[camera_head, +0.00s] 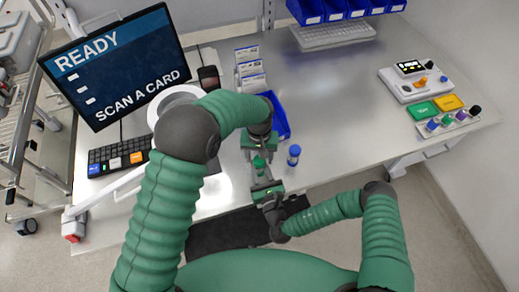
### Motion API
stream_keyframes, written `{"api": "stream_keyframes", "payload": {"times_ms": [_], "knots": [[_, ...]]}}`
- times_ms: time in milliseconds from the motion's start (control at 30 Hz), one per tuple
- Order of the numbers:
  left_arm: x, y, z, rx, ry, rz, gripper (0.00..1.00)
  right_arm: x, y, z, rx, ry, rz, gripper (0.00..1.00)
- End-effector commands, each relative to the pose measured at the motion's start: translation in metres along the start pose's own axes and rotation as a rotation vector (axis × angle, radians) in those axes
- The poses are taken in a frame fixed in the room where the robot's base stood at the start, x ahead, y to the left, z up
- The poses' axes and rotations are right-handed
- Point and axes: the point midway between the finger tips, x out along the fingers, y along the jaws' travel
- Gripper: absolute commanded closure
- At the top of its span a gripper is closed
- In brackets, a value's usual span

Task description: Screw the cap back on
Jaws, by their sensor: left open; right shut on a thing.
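A small green piece (259,163), which looks like a capped tube or its cap, is between my two grippers. My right gripper (265,184) is shut at its lower end; the held part is mostly hidden by the jaws. My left gripper (258,146) is open just above the green piece, and I cannot tell whether it touches it. A small blue cylinder with a darker blue top (294,155) stands upright on the table, right of the grippers and apart from them.
A blue bin (281,122) and white card boxes (250,68) stand behind my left gripper. A monitor (118,65), keyboard (120,154) and ring lamp (160,104) are left. The table's middle right is clear.

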Motion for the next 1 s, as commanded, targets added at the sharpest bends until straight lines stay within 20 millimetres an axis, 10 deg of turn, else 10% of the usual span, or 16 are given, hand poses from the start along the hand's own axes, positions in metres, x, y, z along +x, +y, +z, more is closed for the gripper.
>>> {"api": "stream_keyframes", "payload": {"times_ms": [367,800,1000], "knots": [[0.0100,0.0000,-0.0002,0.001,0.002,0.000,0.44,-0.0002,-0.0004,-0.0009,-0.001,0.002,-0.001,1.00],[0.0097,0.0003,-0.0001,0.001,0.001,0.000,0.99,-0.0001,-0.0003,-0.0009,-0.001,0.002,0.000,1.00],[0.0097,0.0004,-0.0001,0.017,0.001,0.000,1.00,-0.0001,-0.0002,-0.0008,-0.001,0.002,0.000,1.00]]}}
